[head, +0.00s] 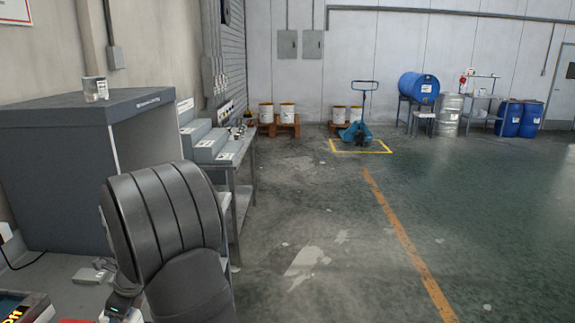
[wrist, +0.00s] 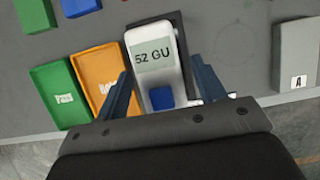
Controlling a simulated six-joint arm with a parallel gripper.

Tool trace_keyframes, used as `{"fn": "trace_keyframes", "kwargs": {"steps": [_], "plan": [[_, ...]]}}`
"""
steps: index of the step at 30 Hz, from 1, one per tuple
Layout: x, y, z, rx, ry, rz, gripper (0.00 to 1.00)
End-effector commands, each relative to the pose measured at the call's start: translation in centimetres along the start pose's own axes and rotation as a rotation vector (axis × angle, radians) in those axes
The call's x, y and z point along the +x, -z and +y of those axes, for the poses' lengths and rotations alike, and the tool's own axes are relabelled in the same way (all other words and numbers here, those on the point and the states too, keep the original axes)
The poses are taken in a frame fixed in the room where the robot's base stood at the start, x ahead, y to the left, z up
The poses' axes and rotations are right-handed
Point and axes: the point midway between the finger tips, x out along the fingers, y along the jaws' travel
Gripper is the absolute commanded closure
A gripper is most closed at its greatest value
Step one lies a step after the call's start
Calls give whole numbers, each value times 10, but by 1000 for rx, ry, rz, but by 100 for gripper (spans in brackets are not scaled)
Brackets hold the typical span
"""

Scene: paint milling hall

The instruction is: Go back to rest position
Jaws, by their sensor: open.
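In the wrist view my gripper (wrist: 160,68) is open, with one blue finger on each side of a white handheld meter (wrist: 152,54). The meter has a display reading "52 GU" and a blue button, and a dark holder shows along its edge. I cannot tell whether the fingers touch the meter. In the head view my dark arm fills the lower left and largely hides the gripper and the bench below it.
A green tray (wrist: 58,92) and an orange tray (wrist: 104,72) lie left of the meter. A grey block (wrist: 297,60) labelled "A" is at right. In the head view a grey booth (head: 52,160) with a can (head: 95,89) on top stands beside my arm. Open floor (head: 320,240) lies right.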

Motion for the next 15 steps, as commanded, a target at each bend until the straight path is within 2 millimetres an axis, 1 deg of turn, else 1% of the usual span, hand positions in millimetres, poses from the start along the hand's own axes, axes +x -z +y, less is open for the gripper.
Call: {"fn": "trace_keyframes", "kwargs": {"steps": [1,4,5,6,9,15], "plan": [[11,0,1,0,-3,2,36],[29,1,0,1,-2,3,36],[28,0,0,0,1,0,36],[17,-4,-1,-2,4,-3,36],[4,-9,0,-1,3,-2,36],[-8,-14,0,-1,2,-1,36]]}}
